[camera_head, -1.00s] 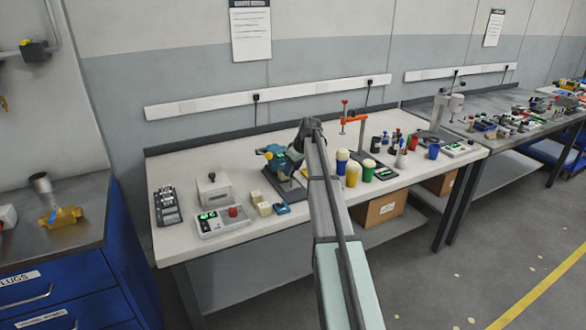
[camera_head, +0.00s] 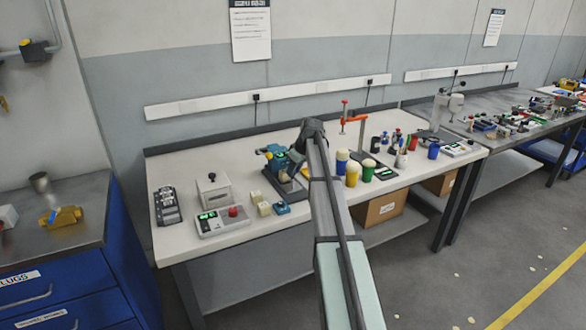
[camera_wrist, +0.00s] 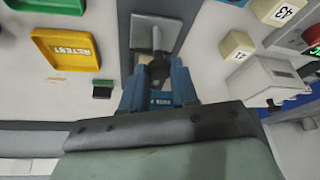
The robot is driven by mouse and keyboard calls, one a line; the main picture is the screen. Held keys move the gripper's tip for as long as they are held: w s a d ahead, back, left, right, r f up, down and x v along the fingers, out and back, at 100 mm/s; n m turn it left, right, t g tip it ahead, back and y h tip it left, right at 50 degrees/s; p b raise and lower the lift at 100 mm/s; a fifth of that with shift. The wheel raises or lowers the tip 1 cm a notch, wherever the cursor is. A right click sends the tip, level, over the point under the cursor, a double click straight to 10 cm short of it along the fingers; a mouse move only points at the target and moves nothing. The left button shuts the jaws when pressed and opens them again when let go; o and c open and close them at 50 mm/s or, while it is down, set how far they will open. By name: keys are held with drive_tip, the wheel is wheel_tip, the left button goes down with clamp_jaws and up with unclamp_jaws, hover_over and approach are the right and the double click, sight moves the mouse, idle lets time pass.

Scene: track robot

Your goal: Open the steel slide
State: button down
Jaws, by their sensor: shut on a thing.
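In the wrist view, a yellow RETEST tray (camera_wrist: 66,48) lies left of the plate, with a small black-green block (camera_wrist: 102,89) close by. Numbered cream blocks (camera_wrist: 236,46) stand right. In the head view, a white control box (camera_head: 222,222) stands left and several cups (camera_head: 352,174) right.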

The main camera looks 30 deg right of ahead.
drive_tip(key=s, duration=1.1)
drive_tip(key=shift+s, duration=0.2)
drive_tip(key=c, duration=0.9)
unclamp_jaws()
drive_tip(key=shift+o, duration=0.2)
drive_tip(key=v, duration=1.3)
drive_tip(key=shift+s+r, duration=0.2)
drive_tip(key=shift+r, duration=0.15)
